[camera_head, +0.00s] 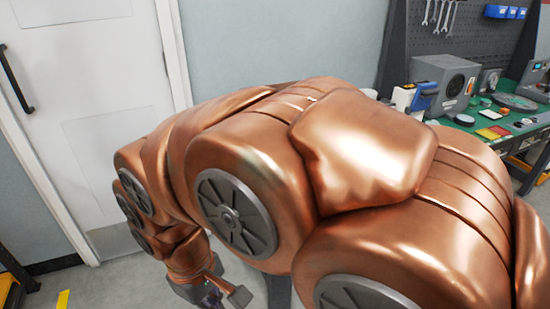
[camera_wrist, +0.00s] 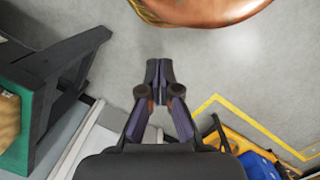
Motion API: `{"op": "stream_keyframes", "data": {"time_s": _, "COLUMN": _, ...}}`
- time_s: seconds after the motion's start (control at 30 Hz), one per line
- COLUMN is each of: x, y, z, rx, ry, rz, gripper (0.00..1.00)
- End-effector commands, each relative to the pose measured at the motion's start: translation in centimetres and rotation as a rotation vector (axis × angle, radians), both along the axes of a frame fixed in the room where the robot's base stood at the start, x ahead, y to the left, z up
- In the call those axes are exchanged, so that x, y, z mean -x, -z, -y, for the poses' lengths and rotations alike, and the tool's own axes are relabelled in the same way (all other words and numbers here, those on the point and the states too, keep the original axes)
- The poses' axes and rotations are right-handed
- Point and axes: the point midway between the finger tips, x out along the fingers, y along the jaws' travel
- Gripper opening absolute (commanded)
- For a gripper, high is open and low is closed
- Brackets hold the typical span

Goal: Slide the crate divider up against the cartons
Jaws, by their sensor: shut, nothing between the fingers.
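My gripper (camera_wrist: 159,75) is in the middle of the wrist view, its fingers together with nothing between them, over grey floor. In the head view only a small part of the gripper end shows at the bottom edge, below my copper-coloured arm. I cannot make out the crate divider or the cartons in either view. A brown object (camera_wrist: 8,108) is cut off at the left edge of the wrist view; I cannot tell what it is.
A green surface (camera_wrist: 25,145) with a dark frame stands left in the wrist view. A yellow-orange item with a blue object (camera_wrist: 262,163) is lower right. The head view shows a white door (camera_head: 85,110) and a cluttered green bench (camera_head: 465,125). Open floor (camera_wrist: 205,65) lies ahead.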

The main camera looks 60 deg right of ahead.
Motion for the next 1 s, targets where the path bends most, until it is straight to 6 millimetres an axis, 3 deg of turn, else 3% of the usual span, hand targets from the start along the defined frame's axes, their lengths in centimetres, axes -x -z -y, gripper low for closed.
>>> {"op": "stream_keyframes", "data": {"time_s": 0.2, "x": -6.1, "y": -2.0, "z": 6.3, "rx": 0.090, "ry": -0.168, "rz": -0.008, "gripper": 0.00}}
{"op": "stream_keyframes", "data": {"time_s": 0.5, "x": -13.0, "y": -4.3, "z": 16.9, "rx": 0.215, "ry": -0.455, "rz": -0.105, "gripper": 0.00}}
{"op": "stream_keyframes", "data": {"time_s": 0.8, "x": -18.3, "y": -5.6, "z": 28.1, "rx": 0.288, "ry": -0.768, "rz": -0.287, "gripper": 0.00}}
{"op": "stream_keyframes", "data": {"time_s": 1.0, "x": -20.5, "y": -5.8, "z": 34.0, "rx": 0.297, "ry": -0.943, "rz": -0.406, "gripper": 0.00}}
